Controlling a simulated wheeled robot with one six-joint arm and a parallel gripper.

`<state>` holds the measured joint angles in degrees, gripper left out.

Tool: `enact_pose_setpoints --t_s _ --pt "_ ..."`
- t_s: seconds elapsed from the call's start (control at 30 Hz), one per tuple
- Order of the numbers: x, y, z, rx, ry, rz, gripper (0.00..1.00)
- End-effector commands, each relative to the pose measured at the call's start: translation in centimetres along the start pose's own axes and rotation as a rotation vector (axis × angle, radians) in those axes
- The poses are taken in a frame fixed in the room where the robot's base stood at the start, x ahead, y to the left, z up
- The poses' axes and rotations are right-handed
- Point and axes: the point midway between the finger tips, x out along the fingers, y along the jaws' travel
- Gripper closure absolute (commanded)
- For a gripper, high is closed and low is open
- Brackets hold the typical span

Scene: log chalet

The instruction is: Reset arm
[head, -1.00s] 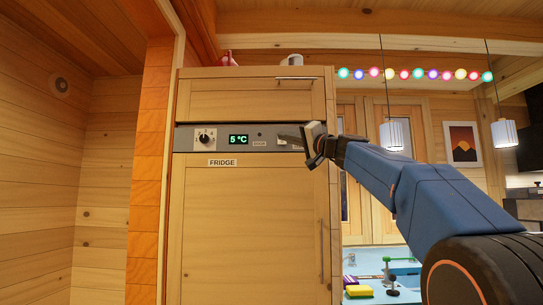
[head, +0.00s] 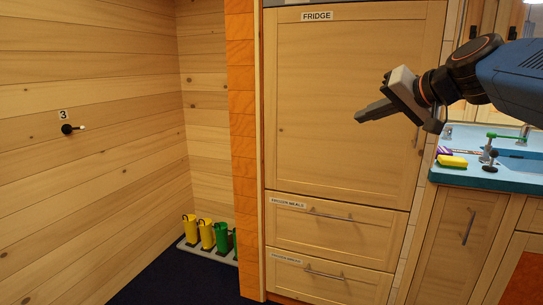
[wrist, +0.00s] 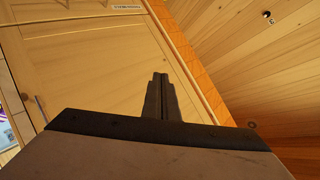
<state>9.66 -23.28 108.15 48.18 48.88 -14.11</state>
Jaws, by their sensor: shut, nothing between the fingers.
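My gripper (head: 366,113) is raised in front of the right part of the wooden fridge door (head: 340,110), with its fingers pointing left. The fingers are together with nothing between them. The wrist view shows the shut fingers (wrist: 161,85) with the fridge front behind them. My blue arm comes in from the right edge of the head view. Whether the gripper touches the door is hard to tell, but it appears apart from it. Part of the door's right side is hidden behind my gripper.
Two drawers (head: 330,216) are below the fridge door. A blue counter (head: 476,176) with a yellow sponge (head: 452,161) and taps stands at right. The dark floor (head: 170,275) is clear at left.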

Motion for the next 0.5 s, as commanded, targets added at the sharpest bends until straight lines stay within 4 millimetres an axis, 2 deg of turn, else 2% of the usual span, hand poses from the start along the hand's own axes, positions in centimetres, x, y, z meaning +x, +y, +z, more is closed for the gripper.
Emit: enact_pose_setpoints --t_s 0.03,0.1,0.27,0.5 --pt "-0.2 1.1 3.1 -0.016 -0.040 0.035 1.00" --pt "-0.4 3.0 7.0 -0.039 -0.093 0.088 1.00" --pt "-1.4 7.6 15.7 -0.097 -0.212 0.210 1.00" --pt "-4.2 15.3 27.9 -0.201 -0.376 0.395 1.00"
